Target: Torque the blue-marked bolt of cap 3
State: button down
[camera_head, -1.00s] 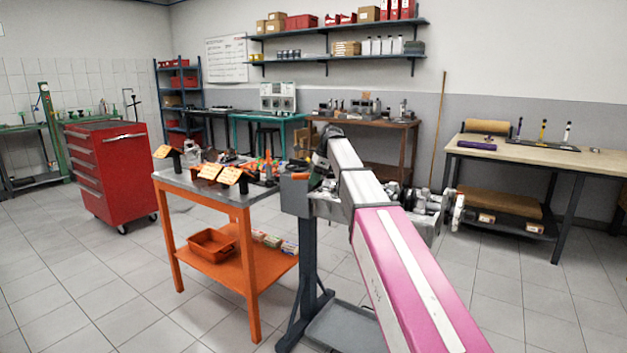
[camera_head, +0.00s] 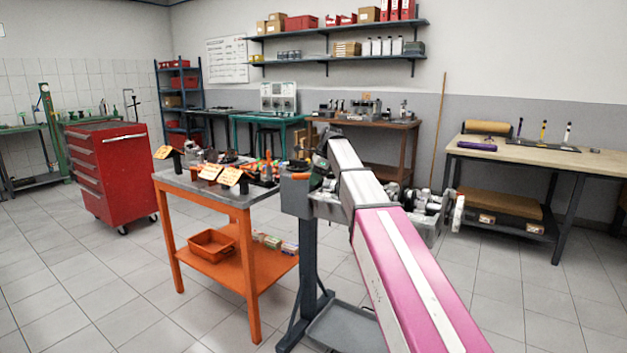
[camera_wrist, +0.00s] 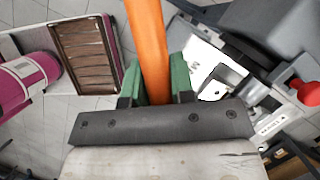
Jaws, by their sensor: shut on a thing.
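In the wrist view my gripper (camera_wrist: 156,82) has its green-padded fingers shut on an orange bar-like handle (camera_wrist: 150,35), probably the torque tool. The handle runs up out of the picture, so its working end is hidden. In the head view the engine (camera_head: 425,222) hangs on a dark stand (camera_head: 309,245), and my arm crosses in front of much of it.
An orange cart (camera_head: 250,270) with small parts and orange tags stands left of the stand. A red tool cabinet (camera_head: 108,170) is farther left. A wooden bench (camera_head: 545,157) is at the right. A red knob (camera_wrist: 307,93) on grey equipment shows right of the gripper. Floor between is clear.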

jog(key=shift+w+m+t, duration=0.4)
jog(key=shift+w+m, duration=0.5)
jog(key=shift+w, duration=0.4)
dwell(2.6)
jog(key=shift+w+d+m+t, duration=0.15)
jog(key=shift+w+m+t, duration=0.25)
jog(key=shift+w+m, duration=0.8)
dwell(2.9)
